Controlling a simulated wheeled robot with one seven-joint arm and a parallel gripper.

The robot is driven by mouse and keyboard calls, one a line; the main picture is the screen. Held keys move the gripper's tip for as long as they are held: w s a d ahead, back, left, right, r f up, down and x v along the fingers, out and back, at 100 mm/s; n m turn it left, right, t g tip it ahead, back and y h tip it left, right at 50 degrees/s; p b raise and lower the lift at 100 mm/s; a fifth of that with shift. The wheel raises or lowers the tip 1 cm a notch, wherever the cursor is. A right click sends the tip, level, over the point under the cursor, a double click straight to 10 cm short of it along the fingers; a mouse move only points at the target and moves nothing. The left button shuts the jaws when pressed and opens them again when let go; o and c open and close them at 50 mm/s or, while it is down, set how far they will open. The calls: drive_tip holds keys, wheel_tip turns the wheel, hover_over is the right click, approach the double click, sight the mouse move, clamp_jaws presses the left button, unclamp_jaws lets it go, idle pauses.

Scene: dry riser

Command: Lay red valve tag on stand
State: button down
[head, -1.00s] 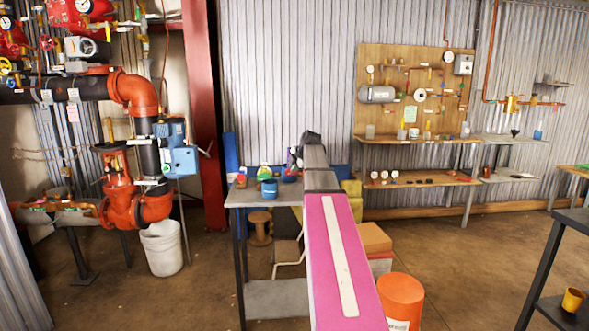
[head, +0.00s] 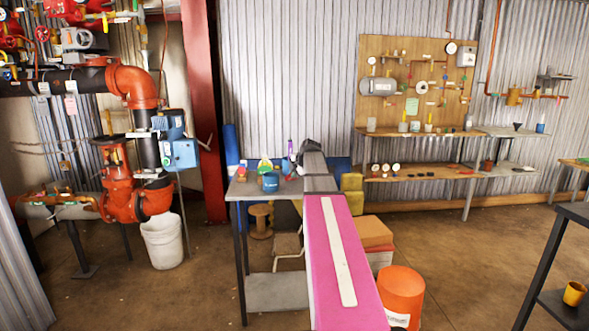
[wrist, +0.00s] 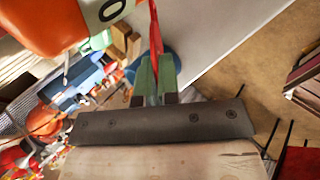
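In the wrist view my gripper (wrist: 156,78) has two green fingers close together with a thin red piece (wrist: 155,35) between them. It looks like the red valve tag seen edge-on, and it reaches past the fingertips. In the head view my arm reaches out over the grey table (head: 240,190), and its far end hides the fingers and the tag. I cannot pick out the stand for certain in either view.
The table holds a blue mug (head: 270,182) and several small bottles. An orange bucket (head: 401,290) and a cardboard box (head: 374,233) stand right of my arm. A white bucket (head: 162,242) stands left. A shelved bench (head: 420,172) lines the back wall.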

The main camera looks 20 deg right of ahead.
drive_tip(key=shift+f, duration=0.6)
drive_tip(key=c, duration=1.3)
unclamp_jaws()
drive_tip(key=shift+o, duration=0.2)
drive_tip(key=shift+s, duration=0.1)
drive_tip(key=v, duration=0.7)
